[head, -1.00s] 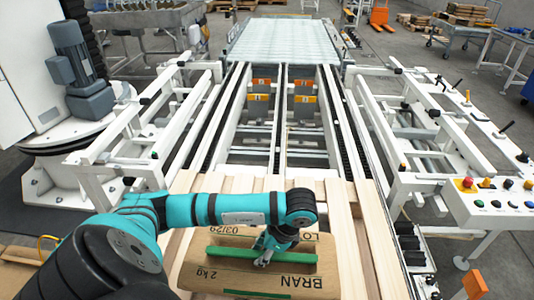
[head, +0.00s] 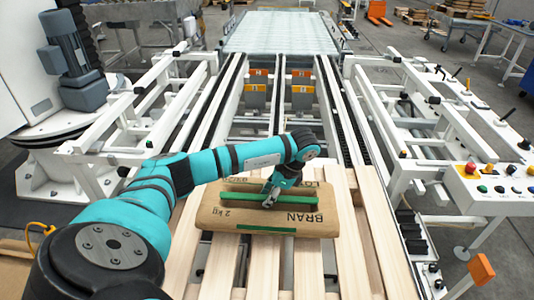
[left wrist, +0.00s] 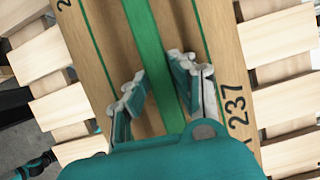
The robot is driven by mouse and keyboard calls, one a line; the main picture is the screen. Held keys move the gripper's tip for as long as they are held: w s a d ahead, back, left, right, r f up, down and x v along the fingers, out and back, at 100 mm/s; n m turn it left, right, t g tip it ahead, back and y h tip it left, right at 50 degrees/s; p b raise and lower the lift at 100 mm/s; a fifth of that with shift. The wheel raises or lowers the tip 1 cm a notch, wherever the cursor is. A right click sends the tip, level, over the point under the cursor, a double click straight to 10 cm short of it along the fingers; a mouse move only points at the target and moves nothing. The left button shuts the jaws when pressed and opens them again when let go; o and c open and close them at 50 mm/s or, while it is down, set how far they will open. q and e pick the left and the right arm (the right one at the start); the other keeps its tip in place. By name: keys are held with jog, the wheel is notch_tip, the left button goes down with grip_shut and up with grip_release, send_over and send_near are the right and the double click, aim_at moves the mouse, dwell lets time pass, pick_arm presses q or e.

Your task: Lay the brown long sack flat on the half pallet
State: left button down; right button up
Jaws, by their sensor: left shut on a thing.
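In the left wrist view the fingers (left wrist: 158,72) stand on both sides of the strip, with the sack (left wrist: 218,40) below and pallet slats (left wrist: 285,40) on both sides. My right gripper is out of view.
White conveyor rails (head: 330,110) run away beyond the pallet to a pale roller bed (head: 280,32). White side frames stand left and right. A button panel (head: 497,185) is at the right. Bare slats lie on the near side of the sack.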

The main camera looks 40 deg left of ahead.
pick_arm(q)
jog(key=shift+w+a+r, duration=0.1)
jog(key=shift+w+a, duration=0.1)
jog(key=shift+w, duration=0.05)
jog(key=shift+f+p, duration=0.35)
jog(key=shift+f, duration=1.3)
jog(key=c, duration=1.5)
grip_release()
jog(key=shift+s+d+f, duration=0.1)
jog(key=shift+s+f, duration=0.05)
jog(key=shift+f, duration=0.05)
jog(key=o, duration=0.4)
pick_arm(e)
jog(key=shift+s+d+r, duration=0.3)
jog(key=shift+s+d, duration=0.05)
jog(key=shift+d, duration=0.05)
pick_arm(q)
jog(key=shift+r, duration=0.1)
jog(key=b+v, duration=0.1)
jog(key=v, duration=0.6)
jog(key=p+v, duration=0.1)
jog(key=v, duration=0.4)
jog(key=shift+s, duration=0.1)
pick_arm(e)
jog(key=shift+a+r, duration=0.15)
